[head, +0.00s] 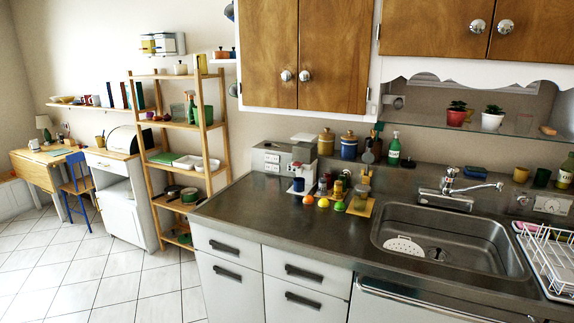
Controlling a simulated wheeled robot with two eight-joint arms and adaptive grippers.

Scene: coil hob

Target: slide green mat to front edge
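No green mat can be told for sure in the head view. A small flat green patch (58,152) lies on the wooden desk (32,162) at the far left, too small to tell what it is. A pale green flat piece (165,157) lies on a middle board of the wooden shelf rack. No coil hob shows. Neither of my grippers is in view.
A steel counter (250,207) with white drawers below runs across the right half. On it stand a coffee machine (302,170), jars, fruit, a sink (440,245) and a dish rack (548,255). A wooden shelf rack (150,150) stands left. Tiled floor (90,265) is clear.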

